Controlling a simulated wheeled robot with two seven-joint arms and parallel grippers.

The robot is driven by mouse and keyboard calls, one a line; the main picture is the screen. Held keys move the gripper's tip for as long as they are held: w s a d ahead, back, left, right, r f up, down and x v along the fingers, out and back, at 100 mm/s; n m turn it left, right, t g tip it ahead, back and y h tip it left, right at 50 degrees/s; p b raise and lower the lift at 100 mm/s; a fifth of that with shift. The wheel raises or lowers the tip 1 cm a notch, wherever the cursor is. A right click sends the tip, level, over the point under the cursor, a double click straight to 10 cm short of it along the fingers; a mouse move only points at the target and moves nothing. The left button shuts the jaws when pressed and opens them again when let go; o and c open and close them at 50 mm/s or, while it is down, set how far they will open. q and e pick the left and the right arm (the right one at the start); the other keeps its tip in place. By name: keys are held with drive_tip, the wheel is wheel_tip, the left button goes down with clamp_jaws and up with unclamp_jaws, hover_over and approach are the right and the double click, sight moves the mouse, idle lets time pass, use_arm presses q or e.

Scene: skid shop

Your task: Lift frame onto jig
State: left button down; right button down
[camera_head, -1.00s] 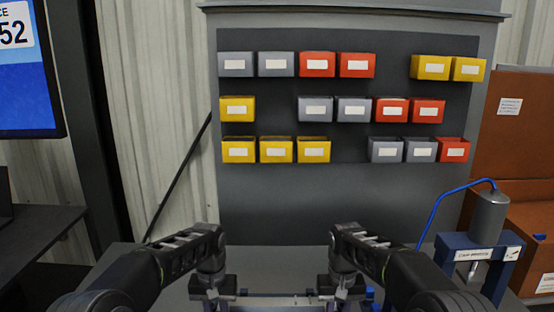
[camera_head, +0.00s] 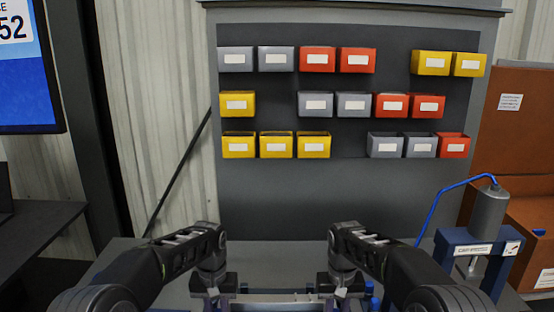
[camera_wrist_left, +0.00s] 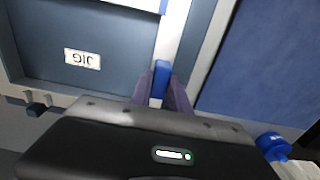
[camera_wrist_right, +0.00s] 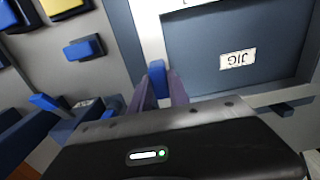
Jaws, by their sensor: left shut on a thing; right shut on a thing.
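The frame shows as a pale metal bar (camera_head: 265,298) at the bottom edge of the head view, between my grippers. My left gripper (camera_head: 213,290) and right gripper (camera_head: 342,290) are at its two ends. In the left wrist view, my purple fingers (camera_wrist_left: 162,92) are shut on a blue grip (camera_wrist_left: 161,76) by a pale rail (camera_wrist_left: 180,30). In the right wrist view, my fingers (camera_wrist_right: 160,92) are shut on another blue grip (camera_wrist_right: 157,74). A dark blue-grey plate labelled JIG (camera_wrist_left: 75,35) lies beside the rails, also in the right wrist view (camera_wrist_right: 240,40). Contact between frame and jig cannot be told.
A blue press-like stand (camera_head: 478,248) with a grey cylinder and hose is at the right. Red, grey and yellow bins (camera_head: 316,60) hang on the back panel (camera_head: 300,190). Blue and yellow items (camera_wrist_right: 83,48) lie left in the right wrist view.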

use_arm(q)
drive_tip(key=c, duration=1.2)
unclamp_jaws()
drive_tip(key=shift+o, duration=0.4)
use_arm(e)
drive_tip(key=c, duration=1.2)
unclamp_jaws()
drive_tip(key=shift+o, duration=0.4)
use_arm(q)
drive_tip(key=shift+r, duration=0.1)
use_arm(e)
drive_tip(key=shift+r, duration=0.1)
use_arm(q)
drive_tip(key=shift+r, duration=3.45)
use_arm(e)
drive_tip(key=shift+r, duration=3.45)
